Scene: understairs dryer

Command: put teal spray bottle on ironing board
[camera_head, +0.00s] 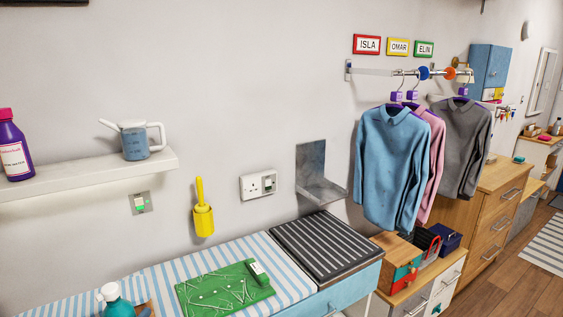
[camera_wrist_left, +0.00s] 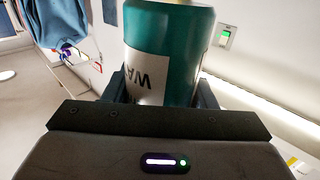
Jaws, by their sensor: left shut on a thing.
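The teal spray bottle (camera_head: 118,307) with a white top shows at the bottom edge of the head view, its lower part cut off. In the left wrist view the teal bottle (camera_wrist_left: 172,38) with a white label fills the space between the fingers. My left gripper (camera_wrist_left: 160,88) is shut on it. A blue-and-white striped surface (camera_head: 165,277), which looks like the ironing board, lies behind the bottle in the head view. I cannot tell whether the bottle touches it. My right gripper is not in view.
A white shelf (camera_head: 90,175) holds a purple bottle (camera_head: 13,145) and a watering can (camera_head: 135,142). The left part of the striped surface is clear.

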